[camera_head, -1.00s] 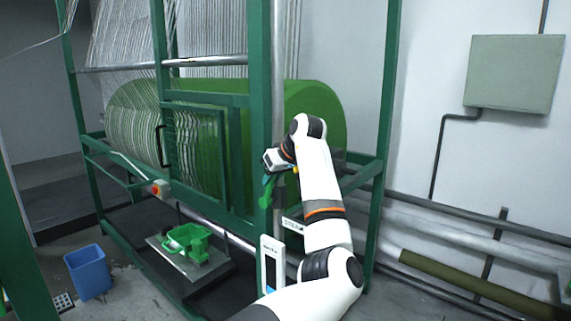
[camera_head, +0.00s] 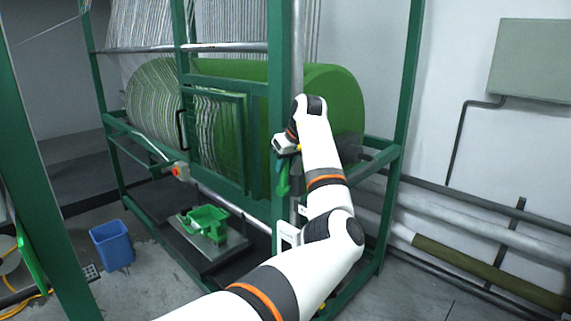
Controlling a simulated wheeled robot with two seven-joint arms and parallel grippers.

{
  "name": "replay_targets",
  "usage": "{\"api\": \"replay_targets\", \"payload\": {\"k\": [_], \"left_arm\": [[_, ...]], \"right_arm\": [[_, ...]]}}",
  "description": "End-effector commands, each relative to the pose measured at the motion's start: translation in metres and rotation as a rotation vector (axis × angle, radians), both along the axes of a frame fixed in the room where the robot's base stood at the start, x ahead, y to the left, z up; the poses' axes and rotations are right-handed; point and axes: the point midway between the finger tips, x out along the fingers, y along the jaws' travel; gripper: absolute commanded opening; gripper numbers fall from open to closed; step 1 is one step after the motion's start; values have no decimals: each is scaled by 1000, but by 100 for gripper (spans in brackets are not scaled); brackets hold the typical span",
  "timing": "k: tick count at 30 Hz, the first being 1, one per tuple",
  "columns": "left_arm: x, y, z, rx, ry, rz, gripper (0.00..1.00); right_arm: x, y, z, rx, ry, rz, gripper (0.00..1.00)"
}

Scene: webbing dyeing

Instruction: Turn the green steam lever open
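The green steam lever (camera_head: 283,177) hangs roughly upright beside the steel pipe at the green frame's front post. My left gripper (camera_head: 284,150) is at the lever's upper end, with the white hand just above it. The fingertips are small and partly hidden by the wrist, so I cannot tell whether they are open, shut or touching the lever. My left arm reaches up from the bottom of the view and covers part of the pipe and frame behind it. My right gripper is not in view.
A green machine frame (camera_head: 278,100) holds a large green drum (camera_head: 335,90). A white panel (camera_head: 288,236) stands below the lever. Pipes (camera_head: 480,232) run along the right wall.

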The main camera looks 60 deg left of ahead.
Motion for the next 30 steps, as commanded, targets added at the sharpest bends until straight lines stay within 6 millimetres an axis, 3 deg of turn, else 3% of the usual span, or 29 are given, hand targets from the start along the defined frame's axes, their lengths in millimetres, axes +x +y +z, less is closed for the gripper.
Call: {"api": "replay_targets", "payload": {"k": [1, 3, 15, 30], "left_arm": [[0, 0, 1, 1, 0, 1, 31], [0, 0, 0, 0, 0, 1, 41], [1, -4, 7, -1, -1, 1, 41], [5, -50, 90, 0, -1, 0, 41]], "right_arm": [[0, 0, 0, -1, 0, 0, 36], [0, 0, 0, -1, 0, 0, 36], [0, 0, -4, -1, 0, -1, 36], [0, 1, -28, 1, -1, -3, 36]]}}
